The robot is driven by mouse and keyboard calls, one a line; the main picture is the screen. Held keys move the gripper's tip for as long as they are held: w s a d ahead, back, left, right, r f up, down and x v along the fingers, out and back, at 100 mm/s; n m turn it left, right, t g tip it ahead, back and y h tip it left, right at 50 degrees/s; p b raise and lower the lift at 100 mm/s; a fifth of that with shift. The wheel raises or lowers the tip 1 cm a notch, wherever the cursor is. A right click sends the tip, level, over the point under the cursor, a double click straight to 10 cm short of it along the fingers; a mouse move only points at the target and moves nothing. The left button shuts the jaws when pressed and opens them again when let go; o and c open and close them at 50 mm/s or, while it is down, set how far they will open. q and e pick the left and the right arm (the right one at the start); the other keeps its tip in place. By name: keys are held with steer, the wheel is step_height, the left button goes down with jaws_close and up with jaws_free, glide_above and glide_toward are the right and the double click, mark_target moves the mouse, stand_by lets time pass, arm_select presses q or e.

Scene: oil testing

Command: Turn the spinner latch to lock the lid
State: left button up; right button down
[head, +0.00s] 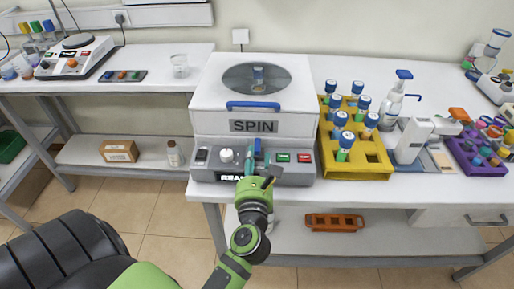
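The spinner (217,97) is a white box labelled SPIN on the middle table. A small upright blue latch (257,147) shows at the middle of the front, above the grey panel. My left gripper (259,176) is right in front of that panel, just below the latch, and partly covers the display. Whether its fingers touch or grip the latch cannot be made out. My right gripper is out of view.
A white knob (226,155), a green button (283,157) and a red button (304,158) sit on the panel near my gripper. A yellow rack (375,161) with several blue-capped vials stands close on the right. The table left of the spinner holds a glass beaker (180,66).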

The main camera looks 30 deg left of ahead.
mark_target(257, 153)
arm_select(q)
steer(key=shift+x, duration=1.6)
jaws_close()
steer(key=shift+p, duration=0.3)
steer(key=shift+h, duration=0.3)
